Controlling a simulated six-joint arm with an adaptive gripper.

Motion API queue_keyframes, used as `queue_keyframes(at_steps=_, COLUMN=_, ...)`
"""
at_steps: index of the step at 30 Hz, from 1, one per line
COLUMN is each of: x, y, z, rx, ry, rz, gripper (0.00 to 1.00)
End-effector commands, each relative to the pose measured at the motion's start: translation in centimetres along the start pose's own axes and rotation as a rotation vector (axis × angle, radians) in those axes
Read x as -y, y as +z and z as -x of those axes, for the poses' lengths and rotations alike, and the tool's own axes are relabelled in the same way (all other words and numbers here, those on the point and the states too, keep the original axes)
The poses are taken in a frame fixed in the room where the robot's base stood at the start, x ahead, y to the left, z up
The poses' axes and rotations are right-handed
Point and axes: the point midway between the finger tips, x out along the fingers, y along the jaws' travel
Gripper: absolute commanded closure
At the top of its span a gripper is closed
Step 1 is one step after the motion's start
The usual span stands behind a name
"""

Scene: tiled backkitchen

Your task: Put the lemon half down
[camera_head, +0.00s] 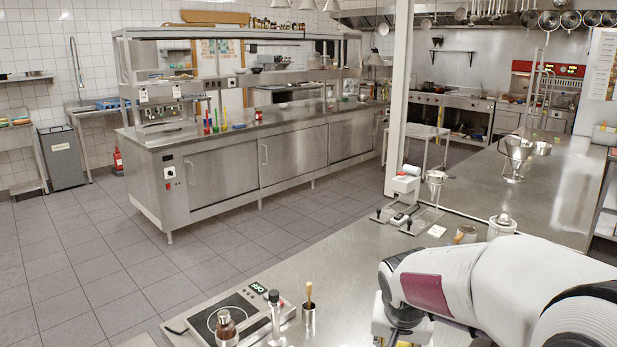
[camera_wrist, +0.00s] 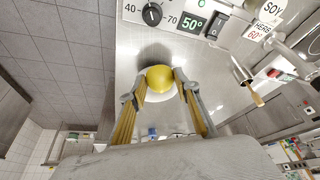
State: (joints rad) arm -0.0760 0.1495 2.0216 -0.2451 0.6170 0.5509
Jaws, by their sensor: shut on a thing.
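The lemon half (camera_wrist: 160,76) is yellow and rounded, and it shows in the wrist view between the two fingertips. My gripper (camera_wrist: 160,86) is shut on it, with one finger against each side. A pale round surface shows just below the lemon half; I cannot tell whether it is part of the lemon or a dish. Steel worktop lies behind it, with a dark shadow beside the lemon. I cannot tell whether the lemon half touches the worktop. In the head view my arm is at the lower right, and the lemon half is not visible there.
In the wrist view, a control panel (camera_wrist: 190,18) with a dial and a 50° display is near the top.

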Motion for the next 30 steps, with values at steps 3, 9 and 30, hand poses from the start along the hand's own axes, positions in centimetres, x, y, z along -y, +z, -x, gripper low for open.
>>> queue_keyframes(at_steps=3, x=0.0, y=0.0, z=0.0, rx=0.0, ry=0.0, rz=0.0, gripper=0.9)
queue_keyframes(at_steps=9, x=0.0, y=0.0, z=0.0, rx=0.0, ry=0.0, rz=0.0, gripper=0.9)
queue_keyframes(at_steps=30, x=8.5, y=3.4, z=0.7, rx=0.012, ry=-0.066, rz=0.174, gripper=0.9)
